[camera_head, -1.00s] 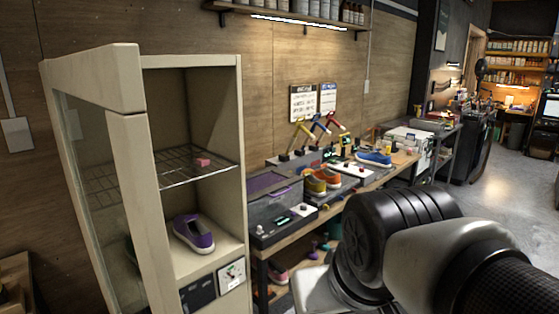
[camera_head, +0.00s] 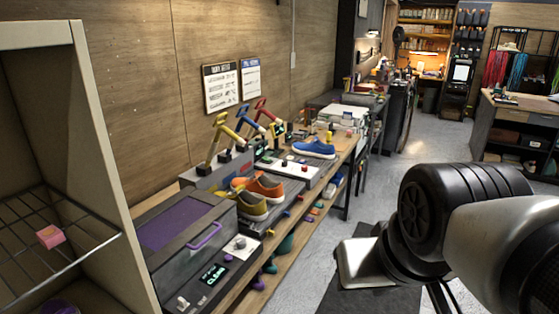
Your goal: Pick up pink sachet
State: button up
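A small pink block-like item (camera_head: 50,236), which may be the pink sachet, lies on the wire rack (camera_head: 82,252) inside the open cabinet at the left. It is small, and I cannot tell for sure what it is. My arm shows at the lower right, well apart from the cabinet. My gripper is not in view.
The beige cabinet (camera_head: 95,120) stands at the left edge. A workbench (camera_head: 310,197) holds a grey machine with a purple lid (camera_head: 180,225), orange and yellow shoes (camera_head: 258,188) and a blue shoe (camera_head: 314,148). The grey floor (camera_head: 385,190) right of the bench is clear.

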aim_at(51, 236)
jog(key=i+j, duration=0.1)
jog(key=i, duration=0.6)
jog(key=u, duration=2.4)
jog(key=i+l+u, duration=0.1)
jog(key=l+u, duration=0.2)
jog(key=l, duration=0.15)
